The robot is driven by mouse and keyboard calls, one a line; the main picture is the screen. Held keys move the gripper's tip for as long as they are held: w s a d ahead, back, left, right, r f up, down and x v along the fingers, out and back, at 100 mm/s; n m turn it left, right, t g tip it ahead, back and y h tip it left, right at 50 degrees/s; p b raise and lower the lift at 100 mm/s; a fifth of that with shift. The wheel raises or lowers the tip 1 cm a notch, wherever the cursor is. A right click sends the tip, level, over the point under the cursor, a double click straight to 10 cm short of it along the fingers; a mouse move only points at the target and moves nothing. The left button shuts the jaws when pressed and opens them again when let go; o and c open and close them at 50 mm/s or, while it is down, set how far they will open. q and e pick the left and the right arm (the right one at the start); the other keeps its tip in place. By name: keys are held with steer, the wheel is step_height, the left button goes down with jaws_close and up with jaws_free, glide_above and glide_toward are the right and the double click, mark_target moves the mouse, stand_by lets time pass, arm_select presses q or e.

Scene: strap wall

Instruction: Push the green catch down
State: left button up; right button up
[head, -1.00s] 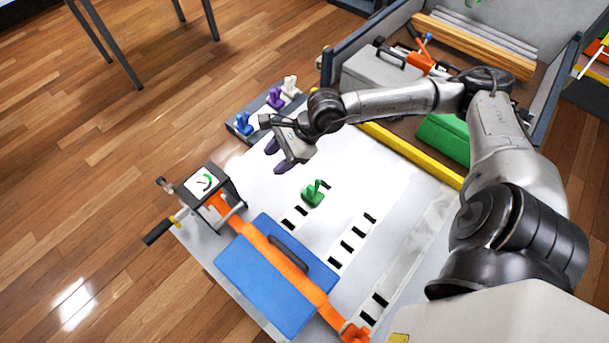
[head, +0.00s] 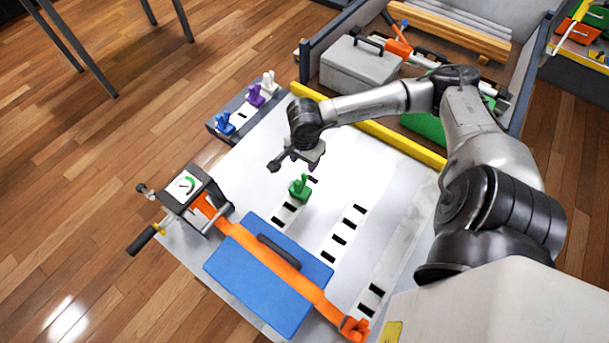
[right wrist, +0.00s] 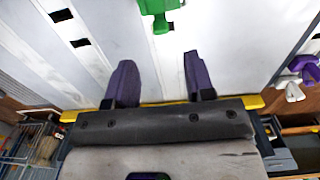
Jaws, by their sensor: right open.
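The green catch (head: 300,187) stands upright on the white panel (head: 262,180), at the end of a row of black slots. In the right wrist view the green catch (right wrist: 160,12) shows at the top edge, partly cut off, beyond and between the fingers. My right gripper (head: 303,160) is just behind the catch in the head view, above the panel and apart from the catch. In the right wrist view its two purple fingers (right wrist: 158,82) are spread with nothing between them. My left gripper is not in view.
A blue case (head: 250,285) lies under an orange strap (head: 265,252) that runs from a crank winch (head: 190,200). Blue, purple and white catches (head: 254,95) stand on a dark rack. A yellow bar (head: 400,145) edges the panel near a grey toolbox (head: 358,68).

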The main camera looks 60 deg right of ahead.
mark_target(305, 174)
step_height(305, 174, down, 8)
steer(key=shift+f+b, duration=0.1)
steer(key=shift+b, duration=1.15)
steer(key=shift+c, duration=0.2)
steer(key=shift+c, duration=1.4)
jaws_close()
